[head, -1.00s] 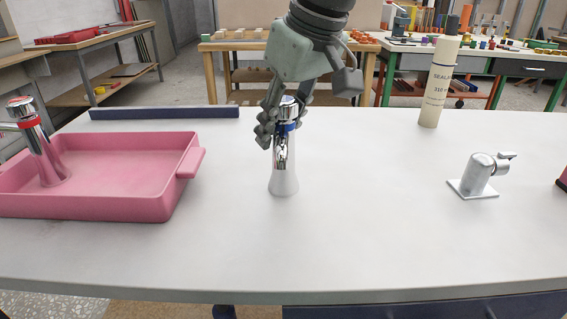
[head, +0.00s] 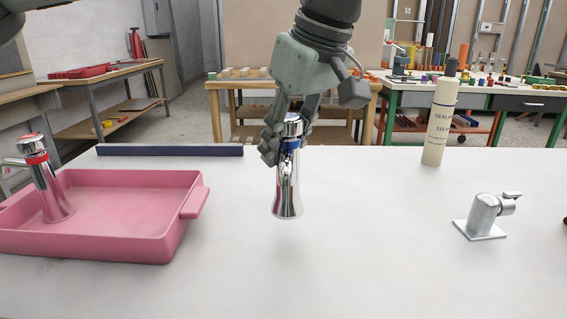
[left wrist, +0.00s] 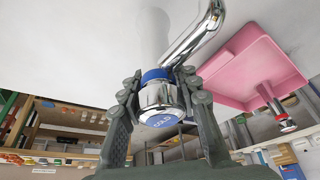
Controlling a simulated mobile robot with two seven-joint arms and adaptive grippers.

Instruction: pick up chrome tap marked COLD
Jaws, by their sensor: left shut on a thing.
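The chrome tap marked COLD (head: 288,185) has a blue band and a flared base. It is upright in the middle of the head view. In the left wrist view its blue COLD cap (left wrist: 163,121) faces the camera and its spout points up and right. My left gripper (head: 280,140) is shut on the tap around its upper part, with a finger on each side in the left wrist view (left wrist: 158,95). The tap's base appears clear of the white worktop (head: 360,260). My right gripper is not in view.
A pink tray (head: 130,245) at the left holds another chrome tap (head: 48,185) with a red band. A grey metal fitting on a square plate (head: 484,216) stands at the right. A sealant tube (head: 438,125) stands at the back right, a dark blue bar (head: 170,150) lies at the back left. The front middle is clear.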

